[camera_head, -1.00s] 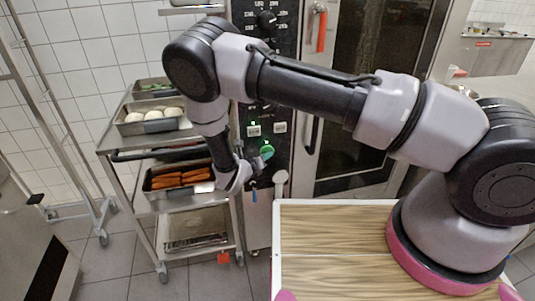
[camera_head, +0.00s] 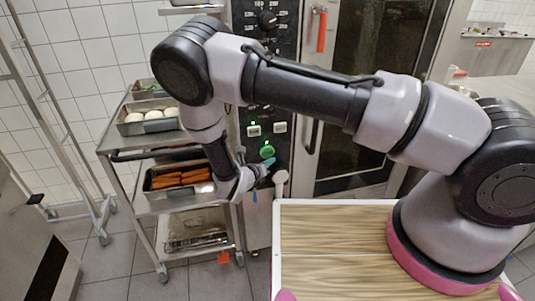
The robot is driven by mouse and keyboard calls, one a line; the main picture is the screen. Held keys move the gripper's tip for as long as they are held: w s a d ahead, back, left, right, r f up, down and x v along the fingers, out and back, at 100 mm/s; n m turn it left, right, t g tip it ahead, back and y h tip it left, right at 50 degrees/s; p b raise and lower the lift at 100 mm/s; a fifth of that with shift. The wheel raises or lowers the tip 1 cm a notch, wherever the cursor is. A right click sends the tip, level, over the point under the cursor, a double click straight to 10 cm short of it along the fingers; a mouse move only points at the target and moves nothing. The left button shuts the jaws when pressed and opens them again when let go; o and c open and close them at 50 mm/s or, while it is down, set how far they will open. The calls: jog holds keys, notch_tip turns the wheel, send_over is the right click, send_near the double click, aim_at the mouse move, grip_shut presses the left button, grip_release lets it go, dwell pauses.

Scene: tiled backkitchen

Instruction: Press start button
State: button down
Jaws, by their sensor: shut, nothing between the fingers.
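The oven's dark control panel (camera_head: 285,85) stands behind my arm. A round green button (camera_head: 267,151) sits low on it, with two small pale switches (camera_head: 253,131) above. Which of these is the start button cannot be read from labels. My gripper (camera_head: 266,166) is shut and empty, its tip just below the green button in the picture. A small light-blue part shows at its tip. The green button's face is in clear view. Whether the fingertips touch the panel cannot be told.
A steel trolley (camera_head: 119,158) left of the panel holds trays of carrots (camera_head: 182,178), white round items (camera_head: 153,114) and greens. A black dial (camera_head: 267,19) sits high on the panel. A wood-topped surface (camera_head: 330,230) lies in front.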

jog(key=shift+s+d, duration=0.2)
jog(key=shift+s, duration=0.5)
jog(key=shift+s+d, duration=0.2)
jog(key=shift+s, duration=0.5)
jog(key=d+r+m+g, duration=0.4)
jog(key=d+r+m, duration=0.25)
jog(key=r, duration=0.25)
jog(key=s+d+r+m+g, duration=0.1)
jog(key=d+r+m+g, duration=0.3)
jog(key=r+m, duration=0.5)
jog(key=d+r+m+g, duration=0.3)
jog(key=d+r+m, duration=0.4)
jog(key=r, duration=0.3)
jog(key=s+d+r+m+t+y, duration=0.2)
jog(key=s+d+r+m+y, duration=0.2)
jog(key=s+r+m, duration=0.4)
jog(key=s+d+r+m+t+y, duration=0.3)
jog(key=s+r+m, duration=0.5)
jog(key=r, duration=0.6)
jog(key=shift+s+d+r+m+y, duration=0.15)
jog(key=shift+d+r+m+y, duration=0.2)
jog(key=shift+m+y, duration=0.5)
